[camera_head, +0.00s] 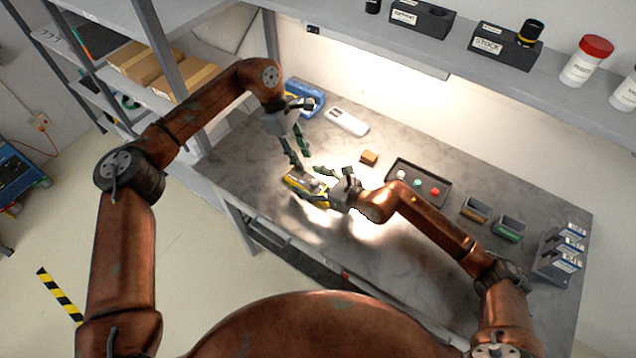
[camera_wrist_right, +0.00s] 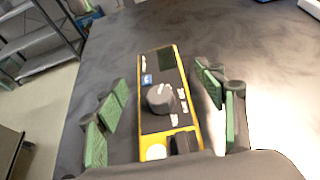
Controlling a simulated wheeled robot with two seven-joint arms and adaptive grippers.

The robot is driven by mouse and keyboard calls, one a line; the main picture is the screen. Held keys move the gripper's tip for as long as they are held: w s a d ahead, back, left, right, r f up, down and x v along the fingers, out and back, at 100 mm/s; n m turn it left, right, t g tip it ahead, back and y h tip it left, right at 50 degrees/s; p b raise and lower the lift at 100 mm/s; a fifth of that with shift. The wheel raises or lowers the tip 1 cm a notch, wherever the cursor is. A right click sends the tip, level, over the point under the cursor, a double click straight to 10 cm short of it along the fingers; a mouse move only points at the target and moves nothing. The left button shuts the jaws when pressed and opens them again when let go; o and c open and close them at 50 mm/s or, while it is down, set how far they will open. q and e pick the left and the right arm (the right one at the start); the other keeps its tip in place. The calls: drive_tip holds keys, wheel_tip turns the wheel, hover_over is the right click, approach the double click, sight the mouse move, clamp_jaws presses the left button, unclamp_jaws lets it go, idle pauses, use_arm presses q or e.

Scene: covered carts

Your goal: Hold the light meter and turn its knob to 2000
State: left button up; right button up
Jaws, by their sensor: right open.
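The light meter (camera_head: 293,184), a yellow-edged dark box, lies on the grey bench near its front edge. The right wrist view shows its dark face (camera_wrist_right: 152,65) and a round grey knob (camera_wrist_right: 160,98) with small labels around it. The knob's exact setting is too small to read. My right gripper (camera_wrist_right: 165,108) is open, its green-padded fingers on either side of the meter with gaps between. In the head view my right gripper (camera_head: 318,184) partly covers the meter. My left gripper (camera_head: 300,158) is just behind the meter, with its fingers apart and nothing between them.
A blue item (camera_head: 304,102) and a white device (camera_head: 347,121) lie behind. A small brown block (camera_head: 369,158) and a dark tray (camera_head: 447,192) with coloured round pieces stand to the right. Small bins (camera_head: 475,211) are further right. A shelf (camera_head: 480,75) overhangs the back.

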sight(313, 182)
drive_tip(key=shift+x, duration=1.45)
drive_tip(key=c, duration=1.4)
use_arm(q)
drive_tip(key=shift+o, duration=1)
drive_tip(key=shift+s+d, duration=0.1)
drive_tip(key=s+d+r+n+t+y, duration=0.2)
drive_tip(key=d+r+n+y, duration=0.15)
drive_tip(key=n, duration=0.75)
drive_tip(key=f, duration=1.2)
drive_tip(key=shift+a+f, duration=0.2)
drive_tip(key=shift+f, duration=0.15)
